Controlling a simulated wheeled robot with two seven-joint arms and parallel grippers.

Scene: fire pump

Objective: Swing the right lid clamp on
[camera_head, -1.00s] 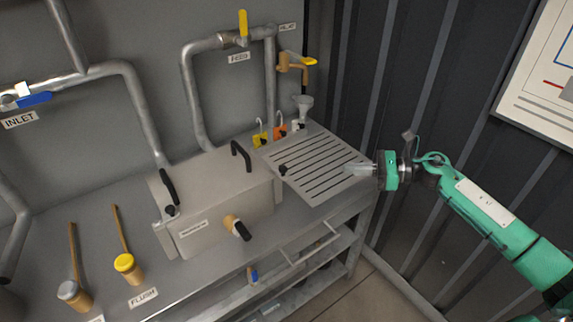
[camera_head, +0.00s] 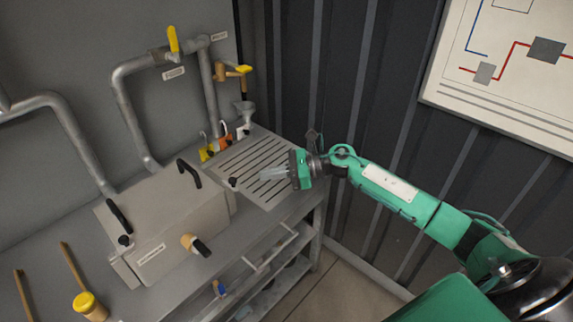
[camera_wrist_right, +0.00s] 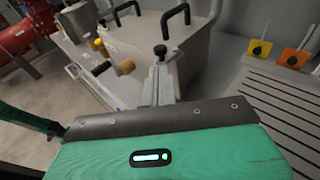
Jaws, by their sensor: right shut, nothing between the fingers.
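The metal box (camera_head: 175,235) stands on the bench with its lid (camera_head: 155,200) down. The right lid clamp (camera_head: 233,183) shows as a black knob at the box's right end; in the right wrist view its knob (camera_wrist_right: 160,51) stands just beyond my fingertips. I cannot tell whether the clamp bears on the lid. My right gripper (camera_head: 266,175) is shut and empty, over the slotted drainboard, pointing left at the knob with a small apparent gap. It also shows in the right wrist view (camera_wrist_right: 158,78). My left gripper is out of view.
Black lid handles (camera_head: 189,172) stand up near the clamp. A brass outlet with black lever (camera_head: 196,244) juts from the box front. The slotted drainboard (camera_head: 250,160) lies right of the box, with colored tags (camera_head: 207,150) and a funnel (camera_head: 244,110) behind it.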

